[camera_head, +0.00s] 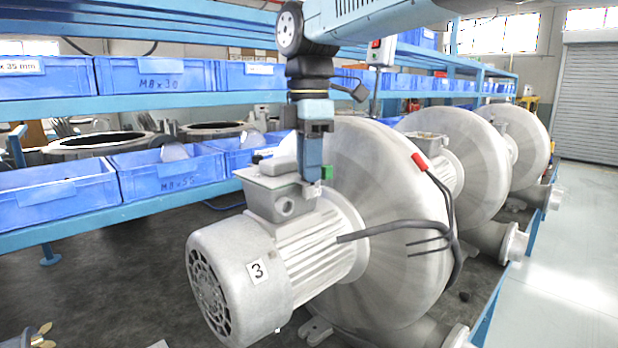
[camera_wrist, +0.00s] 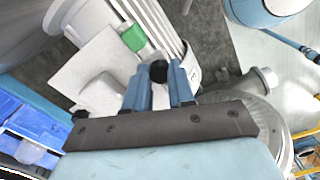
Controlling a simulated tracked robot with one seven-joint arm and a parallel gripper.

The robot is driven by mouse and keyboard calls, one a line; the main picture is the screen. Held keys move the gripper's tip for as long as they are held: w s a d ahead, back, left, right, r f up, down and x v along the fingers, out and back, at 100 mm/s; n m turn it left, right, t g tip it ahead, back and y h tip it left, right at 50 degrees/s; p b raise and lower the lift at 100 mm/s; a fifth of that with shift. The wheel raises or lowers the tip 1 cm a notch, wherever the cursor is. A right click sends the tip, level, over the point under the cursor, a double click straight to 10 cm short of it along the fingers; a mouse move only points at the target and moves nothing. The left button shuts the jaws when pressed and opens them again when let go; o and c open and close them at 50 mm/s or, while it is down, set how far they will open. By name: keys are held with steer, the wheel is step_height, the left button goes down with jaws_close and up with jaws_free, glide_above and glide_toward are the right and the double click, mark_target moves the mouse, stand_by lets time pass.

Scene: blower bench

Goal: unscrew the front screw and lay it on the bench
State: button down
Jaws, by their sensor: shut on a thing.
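The motor (camera_head: 262,262) marked 3 carries a grey terminal box (camera_head: 270,196) with a pale cover, which also shows in the wrist view (camera_wrist: 108,62). My gripper (camera_head: 311,188) points down at the near right side of this box. In the wrist view its two blue fingers (camera_wrist: 160,80) are closed on a black round head, which I take to be the front screw (camera_wrist: 158,71). The head view hides this screw behind the fingers. I cannot tell whether its thread is still in the box. A second black screw (camera_wrist: 80,115) sits at another corner of the cover.
A green block (camera_head: 327,172) is beside my fingers. The large blower housing (camera_head: 385,215) stands close on the right, with black cables (camera_head: 440,205) in front. Blue bins (camera_head: 165,175) line the shelves behind.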

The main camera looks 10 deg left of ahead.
steer(key=n, duration=1.2)
steer(key=c, duration=1.2)
jaws_free()
steer(key=shift+c, duration=0.2)
